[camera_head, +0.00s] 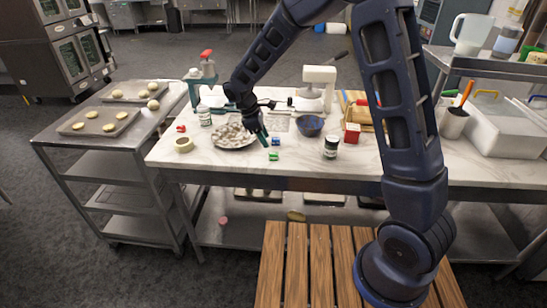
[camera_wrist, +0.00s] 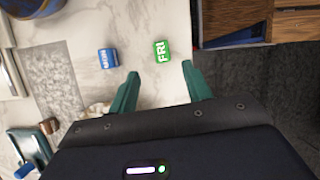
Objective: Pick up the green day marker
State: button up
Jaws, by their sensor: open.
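The green day marker (camera_wrist: 161,51), a small block lettered "FRI", lies on the white marble worktop. In the head view the green marker (camera_head: 273,156) is near the worktop's front edge. My gripper (camera_wrist: 160,69) is open and empty, with its two green fingers apart. In the wrist view the marker appears just beyond the fingertips, between their lines, and does not look touched. In the head view my gripper (camera_head: 263,138) hangs above the worktop, slightly left of and behind the marker. A blue day marker (camera_wrist: 108,57) lies close by; it also shows in the head view (camera_head: 276,142).
A tape roll (camera_head: 184,144) and a red block (camera_head: 181,128) are farther left. A blue bowl (camera_head: 309,125) and dark jar (camera_head: 331,147) stand right. The worktop (camera_head: 240,168) is clear in front.

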aim_at(273, 153)
jog(key=shift+x, duration=3.85)
jog(key=shift+s, duration=0.2)
jog(key=c, duration=1.1)
